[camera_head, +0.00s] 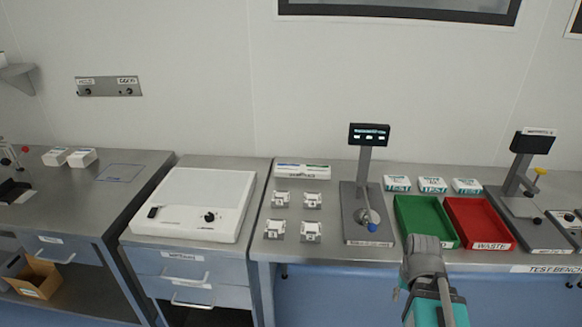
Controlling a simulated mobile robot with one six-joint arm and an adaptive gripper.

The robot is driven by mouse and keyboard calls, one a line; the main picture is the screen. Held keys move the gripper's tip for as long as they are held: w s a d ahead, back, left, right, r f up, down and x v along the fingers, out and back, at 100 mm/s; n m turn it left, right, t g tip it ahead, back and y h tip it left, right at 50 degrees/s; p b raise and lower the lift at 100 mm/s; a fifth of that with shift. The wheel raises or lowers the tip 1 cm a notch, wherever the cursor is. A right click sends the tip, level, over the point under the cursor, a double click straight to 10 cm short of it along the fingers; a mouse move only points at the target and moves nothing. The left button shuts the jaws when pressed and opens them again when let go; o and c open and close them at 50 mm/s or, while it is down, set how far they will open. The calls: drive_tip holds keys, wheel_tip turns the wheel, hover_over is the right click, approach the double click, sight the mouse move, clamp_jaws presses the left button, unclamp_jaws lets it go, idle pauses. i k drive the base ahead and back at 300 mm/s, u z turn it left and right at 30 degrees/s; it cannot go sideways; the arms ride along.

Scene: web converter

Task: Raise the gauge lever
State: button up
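A gauge stand (348,205) with a lit display (369,134) on a post stands on the middle bench. A lever with a blue knob (372,227) is at the post's foot and points down toward the bench front. A second stand (522,205) with a display head (532,143) is at the right; its lever has a yellow knob (541,171) and sits higher. I cannot tell from labels which is the gauge. My gripper (424,243) is in front of the green tray, to the right of the blue knob and apart from it. Its fingertips are too small to read.
A green tray (401,212) and a red waste tray (497,226) lie between the stands. Several small white boxes (432,185) are behind them. Several small metal parts (274,229) lie left of the middle stand. A white machine (180,222) stands on the left cabinet.

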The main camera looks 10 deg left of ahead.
sight(366, 216)
drive_tip(key=u, duration=0.7)
drive_tip(key=i, duration=0.55)
drive_tip(key=k, duration=1)
drive_tip(key=u, duration=0.05)
